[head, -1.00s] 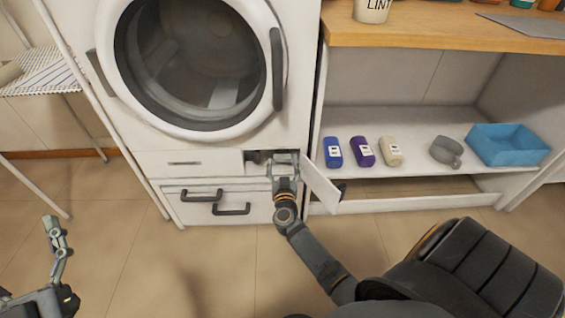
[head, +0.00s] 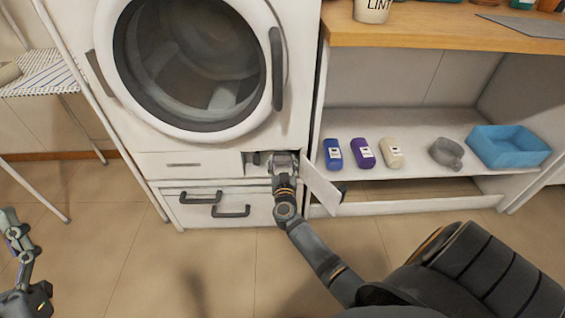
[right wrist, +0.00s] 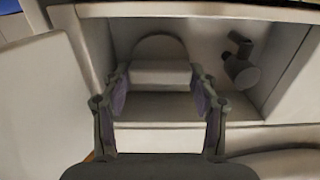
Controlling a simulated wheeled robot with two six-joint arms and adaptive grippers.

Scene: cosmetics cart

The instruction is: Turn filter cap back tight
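The filter cap (right wrist: 160,74), a pale round disc with a raised grip bar, sits in the recess low on the washing machine. My right gripper (right wrist: 160,92) is in front of it in the right wrist view, fingers spread on either side of the bar. I see no clear contact. In the head view my right gripper (head: 284,158) reaches into the recess opening and hides the cap. My left gripper (head: 10,222) is at the left edge, away from the machine, too small to read.
The recess's white flap (head: 320,188) hangs open right of my right gripper. A dark grey fitting (right wrist: 240,65) sits right of the cap inside the recess.

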